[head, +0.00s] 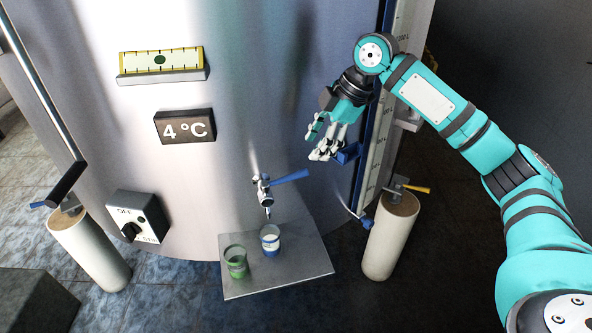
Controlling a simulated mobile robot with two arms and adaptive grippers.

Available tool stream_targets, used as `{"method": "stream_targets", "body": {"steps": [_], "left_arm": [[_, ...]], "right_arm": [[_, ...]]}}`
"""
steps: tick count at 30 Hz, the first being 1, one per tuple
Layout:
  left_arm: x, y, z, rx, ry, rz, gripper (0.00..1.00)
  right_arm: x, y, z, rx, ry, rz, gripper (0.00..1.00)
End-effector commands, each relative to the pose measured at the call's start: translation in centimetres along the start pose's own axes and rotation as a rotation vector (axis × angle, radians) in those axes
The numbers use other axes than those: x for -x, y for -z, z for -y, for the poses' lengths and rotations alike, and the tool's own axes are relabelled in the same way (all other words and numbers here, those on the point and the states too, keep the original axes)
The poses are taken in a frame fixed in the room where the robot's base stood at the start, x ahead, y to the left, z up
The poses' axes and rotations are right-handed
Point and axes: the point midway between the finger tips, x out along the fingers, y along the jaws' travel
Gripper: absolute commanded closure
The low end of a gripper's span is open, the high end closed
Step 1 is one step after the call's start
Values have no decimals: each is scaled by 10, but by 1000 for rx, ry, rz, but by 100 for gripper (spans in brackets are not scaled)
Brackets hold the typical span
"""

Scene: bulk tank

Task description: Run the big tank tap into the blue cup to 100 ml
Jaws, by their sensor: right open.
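The steel tank (215,140) fills the middle of the head view. Its tap (264,190) sticks out low on the front, with a blue lever (290,177) pointing right. The blue cup (270,240) stands upright on a steel shelf (290,270), just below the spout. The cup looks white above and blue below; I cannot read its level, and no clear stream shows. My right gripper (322,142) is open, above and to the right of the lever and apart from it. It is close to a blue block at the gauge, and I cannot tell whether they touch. My left gripper is not in view.
A green cup (235,262) stands left of the blue cup. Pale posts with levers stand at left (90,248) and right (390,235). A gauge strip (378,150) runs up the tank's right side. A switch box (138,217) and a 4 °C display (185,127) are at left.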

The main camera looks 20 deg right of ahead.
Motion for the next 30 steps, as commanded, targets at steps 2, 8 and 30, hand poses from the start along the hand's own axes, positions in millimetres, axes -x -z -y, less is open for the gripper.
{"method": "stream_targets", "body": {"steps": [2,8,30], "left_arm": [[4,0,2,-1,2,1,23],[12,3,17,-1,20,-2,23],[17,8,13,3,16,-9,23]], "right_arm": [[-18,1,1,0,4,0,56],[-60,1,0,-1,3,0,56],[-106,0,0,0,-2,0,65]]}}
